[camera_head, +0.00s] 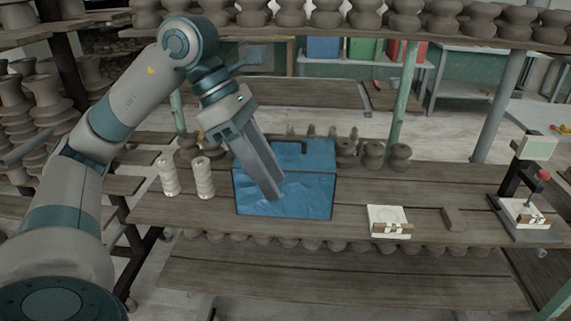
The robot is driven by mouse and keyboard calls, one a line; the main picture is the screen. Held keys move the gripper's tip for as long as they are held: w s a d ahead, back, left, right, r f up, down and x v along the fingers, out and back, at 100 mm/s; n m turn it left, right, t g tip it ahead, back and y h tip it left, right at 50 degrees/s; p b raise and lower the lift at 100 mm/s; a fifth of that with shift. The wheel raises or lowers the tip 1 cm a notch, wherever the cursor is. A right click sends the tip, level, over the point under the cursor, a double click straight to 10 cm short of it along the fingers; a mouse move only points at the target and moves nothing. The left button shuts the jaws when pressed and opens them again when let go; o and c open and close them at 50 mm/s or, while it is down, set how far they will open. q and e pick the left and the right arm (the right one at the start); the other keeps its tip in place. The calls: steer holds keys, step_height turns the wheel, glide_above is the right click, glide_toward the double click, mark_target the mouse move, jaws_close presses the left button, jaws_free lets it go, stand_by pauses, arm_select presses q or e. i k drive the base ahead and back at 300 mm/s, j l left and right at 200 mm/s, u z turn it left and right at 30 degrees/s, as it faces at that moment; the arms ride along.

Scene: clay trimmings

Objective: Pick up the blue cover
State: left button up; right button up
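The blue cover (311,189) is a crinkled, box-like blue shape on the wooden plank table. A flatter blue part rises behind its top. My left gripper (274,190) comes in from the upper left and points down. Its long grey fingers overlap the cover's upper and front faces in the picture. The fingers line up from this side, so I cannot tell whether they are open, or whether they touch the cover. They hide part of the cover. My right gripper is not in view.
Two pale ribbed spools (204,178) stand left of the cover. To the right lie a white scale (388,221), a brown block (454,219) and a stand with a red knob (543,174). Clay pots (373,156) stand behind. A green post (404,95) rises behind the table.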

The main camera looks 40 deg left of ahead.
mark_target(308, 190)
steer(key=i+j, duration=1)
steer(key=j, duration=0.2)
